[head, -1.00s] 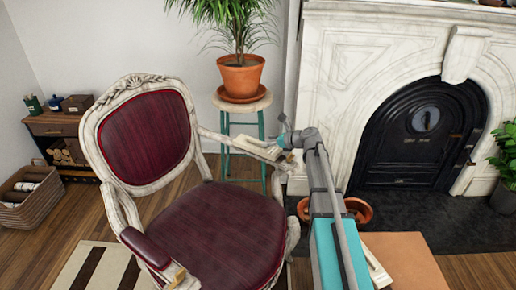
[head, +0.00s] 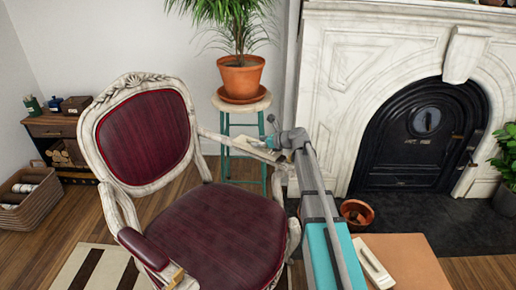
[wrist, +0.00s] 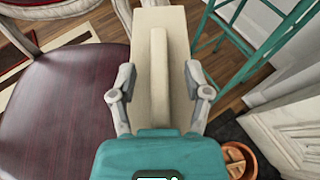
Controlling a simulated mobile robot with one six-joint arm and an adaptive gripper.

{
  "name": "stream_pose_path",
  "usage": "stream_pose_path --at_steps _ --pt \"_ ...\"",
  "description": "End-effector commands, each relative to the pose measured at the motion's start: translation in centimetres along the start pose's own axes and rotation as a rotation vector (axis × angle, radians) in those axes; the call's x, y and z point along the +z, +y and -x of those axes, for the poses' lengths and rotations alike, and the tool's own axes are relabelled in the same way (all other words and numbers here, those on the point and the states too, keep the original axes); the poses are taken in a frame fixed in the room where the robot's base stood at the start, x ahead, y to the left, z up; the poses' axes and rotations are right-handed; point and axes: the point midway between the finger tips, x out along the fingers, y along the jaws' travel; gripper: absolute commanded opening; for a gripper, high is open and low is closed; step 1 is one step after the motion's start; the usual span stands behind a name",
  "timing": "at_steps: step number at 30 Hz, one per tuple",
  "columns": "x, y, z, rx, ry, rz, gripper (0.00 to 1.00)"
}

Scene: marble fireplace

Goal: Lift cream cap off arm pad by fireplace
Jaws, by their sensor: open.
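The cream cap (wrist: 158,90) is a long pale board with a raised ridge along its middle. It lies at the armrest on the right side of the red chair, and it shows small and partly covered in the head view (head: 250,145). My gripper (wrist: 160,85) is open, with one finger at each long side of the cap in the wrist view. In the head view my gripper (head: 275,142) is at the front end of that armrest. The arm pad is hidden under the cap. I cannot tell whether the fingers touch the cap.
The red chair (head: 215,225) stands left of my arm. A teal stool (head: 243,103) with a potted plant (head: 240,74) is behind the armrest. A similar cream piece (head: 375,264) lies on a tan surface (head: 410,265). A terracotta pot (head: 356,212) sits by the fireplace (head: 345,70).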

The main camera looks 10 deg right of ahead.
Motion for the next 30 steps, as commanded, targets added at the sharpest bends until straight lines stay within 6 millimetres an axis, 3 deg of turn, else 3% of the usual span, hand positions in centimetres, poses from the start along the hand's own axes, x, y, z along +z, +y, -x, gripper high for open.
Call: stream_pose_path --at_steps 14,24,30 --pt "0.03 0.03 0.03 0.000 0.000 0.000 0.63" --pt "0.03 0.03 0.02 0.001 0.000 0.000 0.03" --pt "0.03 0.04 0.02 0.001 0.000 0.000 0.00"
